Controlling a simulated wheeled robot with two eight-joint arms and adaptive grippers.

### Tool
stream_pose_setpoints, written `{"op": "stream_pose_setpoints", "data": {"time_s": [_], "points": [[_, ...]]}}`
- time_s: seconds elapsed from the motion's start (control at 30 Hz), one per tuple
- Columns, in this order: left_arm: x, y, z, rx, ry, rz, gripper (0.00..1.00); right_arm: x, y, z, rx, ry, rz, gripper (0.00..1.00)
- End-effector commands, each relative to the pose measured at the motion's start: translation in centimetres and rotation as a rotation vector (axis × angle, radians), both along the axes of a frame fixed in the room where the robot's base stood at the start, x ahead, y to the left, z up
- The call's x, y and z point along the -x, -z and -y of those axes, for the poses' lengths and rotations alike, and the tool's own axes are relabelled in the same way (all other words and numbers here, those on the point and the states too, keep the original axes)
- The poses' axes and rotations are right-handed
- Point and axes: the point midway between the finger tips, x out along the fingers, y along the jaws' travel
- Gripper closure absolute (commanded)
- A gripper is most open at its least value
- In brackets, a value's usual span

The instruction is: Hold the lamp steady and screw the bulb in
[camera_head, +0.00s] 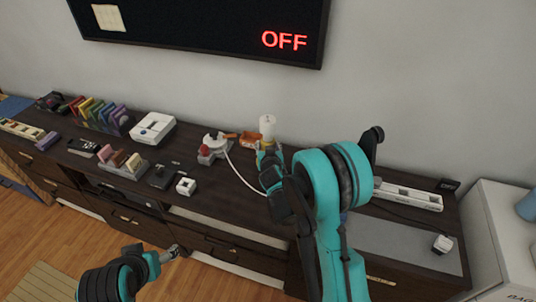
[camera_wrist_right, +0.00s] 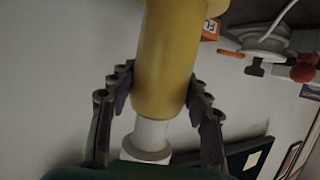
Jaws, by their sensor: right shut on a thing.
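My right gripper (camera_head: 268,152) is at the back of the dark cabinet top, shut around an upright lamp-like cylinder. Its cream-white top (camera_head: 267,125) stands above the fingers in the head view. In the right wrist view the cylinder's yellow body (camera_wrist_right: 165,65) lies between the two fingers (camera_wrist_right: 158,100), with a white neck and wider collar at one end. I cannot make out a separate bulb. My left gripper (camera_head: 172,252) is low at the front of the cabinet, apart from the lamp; its finger gap is too small to read.
A red-and-white device (camera_head: 213,146), with a white cable, and an orange box (camera_head: 250,139) are left of the lamp. A white box (camera_head: 152,128) and a small white cube (camera_head: 186,186) stand farther left. A white strip (camera_head: 408,196) and grey mat (camera_head: 400,242) are right.

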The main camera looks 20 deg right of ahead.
Motion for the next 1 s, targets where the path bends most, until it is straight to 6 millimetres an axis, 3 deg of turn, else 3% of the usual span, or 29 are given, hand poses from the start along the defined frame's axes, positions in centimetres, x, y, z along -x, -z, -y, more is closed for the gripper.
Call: {"op": "stream_pose_setpoints", "data": {"time_s": [0.17,0.4,0.8,0.83,0.9,1.0], "points": [[0.0,0.4,0.0,0.0,0.0,0.0,0.28,0.0,0.6,0.0,0.0,0.0,0.001,1.0],[0.0,2.3,0.0,0.0,0.0,0.0,0.28,0.0,4.0,0.0,0.0,-0.001,0.001,1.0],[0.0,2.2,0.0,0.0,0.0,0.0,0.28,0.0,4.2,0.0,0.0,-0.001,0.001,1.0],[0.0,2.2,0.0,0.0,0.0,0.0,0.28,0.0,4.3,0.0,0.0,0.0,0.0,0.49],[0.0,2.2,0.0,0.0,0.0,0.0,0.28,0.0,4.3,0.0,0.0,0.0,0.0,0.31],[0.0,2.2,0.0,0.0,0.0,0.0,0.28,0.0,4.3,0.0,0.0,0.0,0.0,0.31]]}}
